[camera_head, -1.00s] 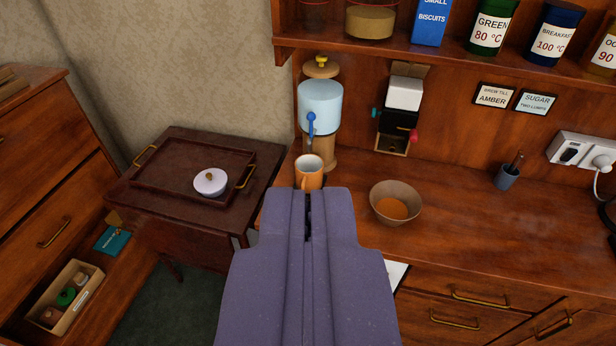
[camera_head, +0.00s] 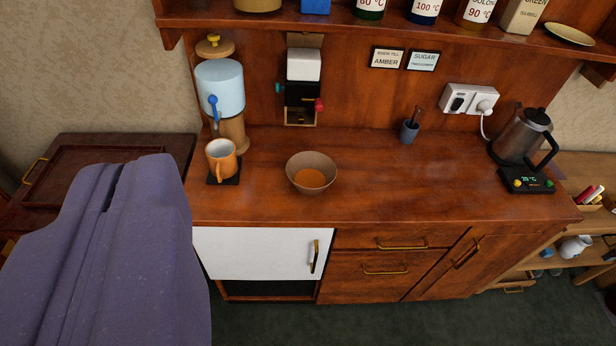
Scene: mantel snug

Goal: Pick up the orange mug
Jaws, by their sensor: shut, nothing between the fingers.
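The orange mug (camera_head: 221,161) stands upright on a dark square coaster (camera_head: 226,181) near the left end of the wooden counter. Its inside is pale and its handle faces the front left. A blue-and-wood water dispenser (camera_head: 220,90) with a blue tap stands right behind it. My gripper (camera_head: 146,163) is the purple body at the lower left. It is shut and empty, left of the mug and apart from it in the picture. Its fingertips lie over the side table's area.
A tan bowl (camera_head: 312,172) with orange contents sits right of the mug. A kettle (camera_head: 525,138) stands on its base at the counter's right end. A grey pot (camera_head: 409,131) is at the back. A shelf (camera_head: 380,27) overhangs the counter. The middle right counter is clear.

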